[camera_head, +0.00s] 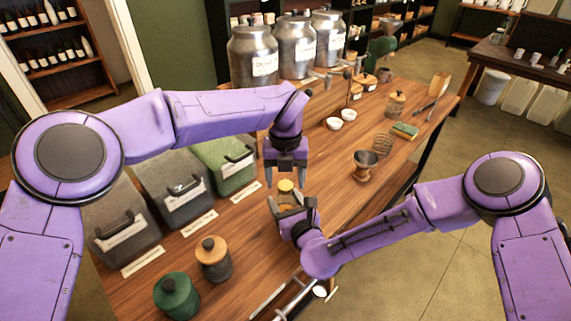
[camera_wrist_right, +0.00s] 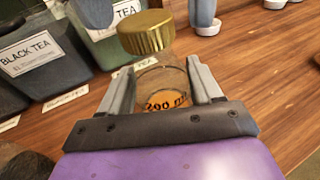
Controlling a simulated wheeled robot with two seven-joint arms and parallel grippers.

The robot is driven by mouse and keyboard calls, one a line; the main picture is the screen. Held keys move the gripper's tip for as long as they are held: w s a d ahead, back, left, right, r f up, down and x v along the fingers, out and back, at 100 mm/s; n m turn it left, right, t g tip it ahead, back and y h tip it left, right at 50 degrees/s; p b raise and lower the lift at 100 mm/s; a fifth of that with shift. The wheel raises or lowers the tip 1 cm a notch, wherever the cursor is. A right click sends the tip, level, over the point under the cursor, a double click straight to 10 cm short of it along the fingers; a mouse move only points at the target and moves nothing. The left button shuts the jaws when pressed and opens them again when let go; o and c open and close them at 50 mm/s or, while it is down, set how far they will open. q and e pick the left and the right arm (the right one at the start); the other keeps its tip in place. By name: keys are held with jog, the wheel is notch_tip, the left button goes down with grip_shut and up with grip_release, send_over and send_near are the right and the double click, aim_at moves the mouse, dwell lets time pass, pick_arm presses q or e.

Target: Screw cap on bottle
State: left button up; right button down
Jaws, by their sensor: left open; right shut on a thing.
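The gold ribbed cap (camera_wrist_right: 146,33) is above the mouth of the clear glass bottle (camera_wrist_right: 160,78), slightly to its left in the right wrist view. Whether they touch is unclear. The bottle has an orange label reading 200 ml. The cap also shows in the head view (camera_head: 286,185). My right gripper (camera_wrist_right: 163,88) is shut on the bottle, a finger on each side. My left gripper (camera_head: 286,176) points down over the cap and is open, its fingers on either side of it and apart from it. The lower bottle is mostly hidden in the head view.
Black, grey and green lidded bins (camera_head: 224,163) stand left of the grippers. A green jar (camera_head: 176,297) and a wood-topped jar (camera_head: 213,259) stand at the front left. Large metal canisters (camera_head: 253,58) are at the back.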

pick_arm(q)
notch_tip(320, 180, up, 11)
dwell(0.3)
pick_arm(e)
jog(key=shift+c, duration=0.6)
grip_release()
jog(key=b+v, duration=0.2)
jog(key=v, duration=0.7)
jog(key=shift+s+d+b, duration=0.15)
jog(key=shift+s+b, duration=0.2)
pick_arm(q)
jog(key=shift+f, duration=1.4)
pick_arm(e)
jog(key=shift+s+d+r, duration=0.1)
jog(key=shift+s, duration=0.25)
